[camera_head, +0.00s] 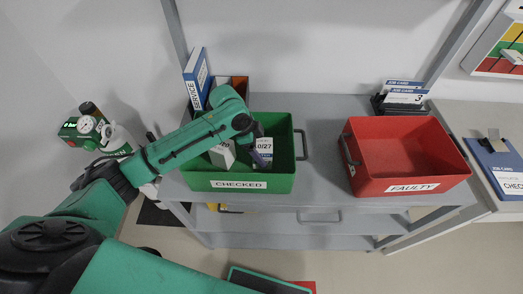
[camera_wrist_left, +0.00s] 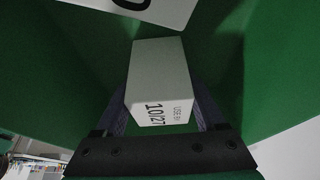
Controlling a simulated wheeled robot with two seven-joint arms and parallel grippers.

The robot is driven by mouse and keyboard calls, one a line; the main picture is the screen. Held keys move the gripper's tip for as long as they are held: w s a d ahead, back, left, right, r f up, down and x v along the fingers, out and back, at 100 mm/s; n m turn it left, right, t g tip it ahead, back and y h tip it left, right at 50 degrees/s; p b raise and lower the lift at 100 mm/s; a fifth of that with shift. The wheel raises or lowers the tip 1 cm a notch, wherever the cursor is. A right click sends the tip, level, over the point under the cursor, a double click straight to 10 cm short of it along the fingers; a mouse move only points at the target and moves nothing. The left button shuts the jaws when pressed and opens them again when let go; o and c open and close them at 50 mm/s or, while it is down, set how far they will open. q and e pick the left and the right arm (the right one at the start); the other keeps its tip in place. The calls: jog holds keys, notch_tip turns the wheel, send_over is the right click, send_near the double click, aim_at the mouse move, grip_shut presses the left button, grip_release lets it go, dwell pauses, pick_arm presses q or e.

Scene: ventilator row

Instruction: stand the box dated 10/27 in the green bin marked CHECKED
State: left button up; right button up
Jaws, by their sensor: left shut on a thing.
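The white box dated 10/27 (camera_head: 264,147) is inside the green bin marked CHECKED (camera_head: 238,185), toward its right half. My left gripper (camera_head: 259,150) reaches down into this bin and is shut on the box. In the left wrist view the box (camera_wrist_left: 158,80) sits between the two fingers, its USE BY 10/27 face turned toward the camera. Green bin walls (camera_wrist_left: 265,70) surround it. Whether the box touches the bin floor I cannot tell. My right gripper is not in view.
Another white box (camera_head: 222,154) is in the green bin, left of the held one. An empty red bin marked FAULTY (camera_head: 410,176) stands to the right on the grey shelf (camera_head: 322,135). Binders (camera_head: 197,80) and job cards (camera_head: 403,95) stand behind.

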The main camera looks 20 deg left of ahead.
pick_arm(q)
jog(key=o, duration=1.3)
jog(key=v, duration=1.2)
